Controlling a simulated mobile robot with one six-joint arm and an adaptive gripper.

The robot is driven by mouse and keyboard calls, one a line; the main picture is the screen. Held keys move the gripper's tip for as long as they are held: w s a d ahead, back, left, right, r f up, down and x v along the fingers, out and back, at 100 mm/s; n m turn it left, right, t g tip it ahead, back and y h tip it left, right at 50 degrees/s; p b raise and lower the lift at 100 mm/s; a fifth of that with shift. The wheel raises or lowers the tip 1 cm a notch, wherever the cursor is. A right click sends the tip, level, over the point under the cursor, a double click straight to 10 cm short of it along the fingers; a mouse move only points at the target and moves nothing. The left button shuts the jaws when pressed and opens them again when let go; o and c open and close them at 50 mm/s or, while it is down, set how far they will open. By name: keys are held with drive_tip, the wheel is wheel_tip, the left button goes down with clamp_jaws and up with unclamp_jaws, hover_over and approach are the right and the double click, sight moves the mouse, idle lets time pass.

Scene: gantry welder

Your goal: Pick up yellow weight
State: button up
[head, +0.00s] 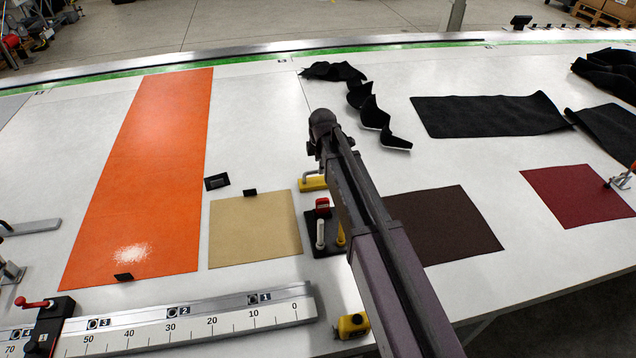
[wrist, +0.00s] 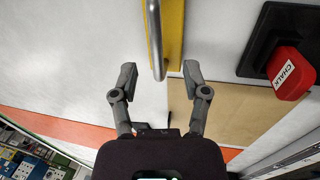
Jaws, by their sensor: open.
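The yellow weight (head: 310,185) is a yellow block with a bent grey metal handle. In the head view it lies on the white table just behind the dark holder, partly hidden by my arm. In the wrist view the yellow block (wrist: 174,45) is at the top centre. Its handle reaches down between the fingertips of my gripper (wrist: 160,73). The fingers are apart, one on each side of the handle, with gaps showing. Nothing is held. In the head view my gripper's fingers are hard to make out at the dark arm end above the weight.
A dark holder (head: 312,246) with a red chalk piece (wrist: 290,73) stands close by the weight. A tan sheet (head: 255,232) and an orange strip (head: 150,170) lie left. A brown sheet (head: 450,222) lies right. A yellow tape measure (head: 352,325) sits at the front.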

sight(319, 177)
drive_tip(key=shift+w+a+f+b, duration=0.1)
drive_tip(key=shift+w+f+b, duration=0.15)
drive_tip(key=shift+f+b, duration=0.6)
drive_tip(key=shift+w+d+f+b, duration=0.1)
drive_tip(key=shift+w+f+b, duration=0.1)
drive_tip(key=shift+f+b, duration=0.65)
drive_tip(key=shift+w+a+f+b, duration=0.1)
drive_tip(key=shift+w+f+b, duration=0.15)
drive_tip(key=shift+f+b, duration=0.6)
clamp_jaws()
